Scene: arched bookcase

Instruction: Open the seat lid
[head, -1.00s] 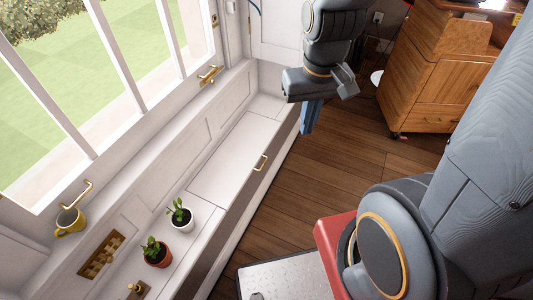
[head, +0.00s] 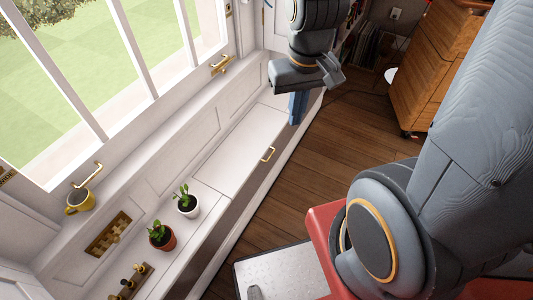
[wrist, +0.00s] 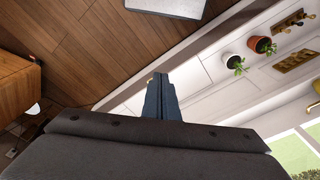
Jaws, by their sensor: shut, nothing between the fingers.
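The white seat lid (head: 237,148) lies flat and closed in the window bench, below the window. A brass handle (head: 267,154) sits near its front edge. My gripper (head: 296,109) points down with blue fingers just in front of the far end of the bench, beyond the handle and apart from it. In the wrist view the blue fingers (wrist: 160,97) are together with nothing between them, beside the bench's front edge.
Two potted plants, one in a white pot (head: 187,208) and one in a terracotta pot (head: 162,240), stand on the bench nearer me, off the lid. A wooden cabinet (head: 433,75) stands at the right. The wood floor (head: 330,160) between is clear.

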